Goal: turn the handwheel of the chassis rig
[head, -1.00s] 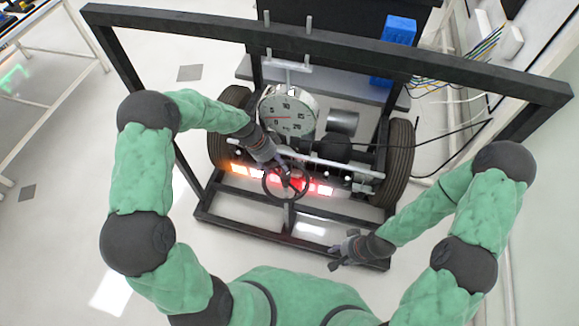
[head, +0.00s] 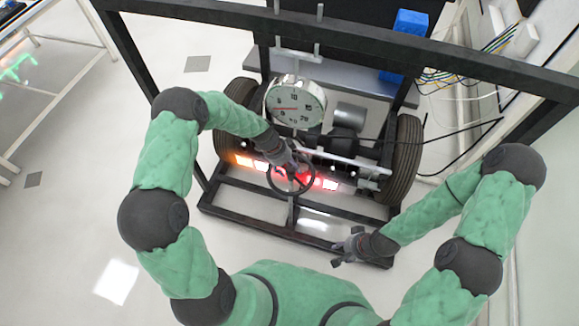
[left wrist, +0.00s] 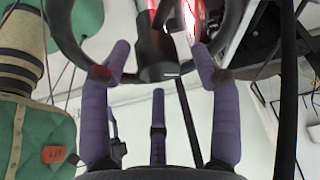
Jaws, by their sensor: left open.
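The dark handwheel (head: 284,193) is at the front of the chassis rig, below the round dial gauge (head: 294,103). My left gripper (head: 294,172) is over the wheel in the head view and covers part of it. In the left wrist view the left gripper (left wrist: 162,55) is open, its fingers spread below the handwheel's hub (left wrist: 157,62), with the curved rim at the top. I cannot tell whether the fingers touch the wheel. My right gripper (head: 345,248) is empty with its fingers apart, near the front right of the rig's frame.
The black frame (head: 300,228) of the rig surrounds the wheel, with a tyre (head: 403,160) at the right. Red and orange lights glow behind the wheel. A blue box (head: 410,22) and cables are at the back right. The floor at the left is clear.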

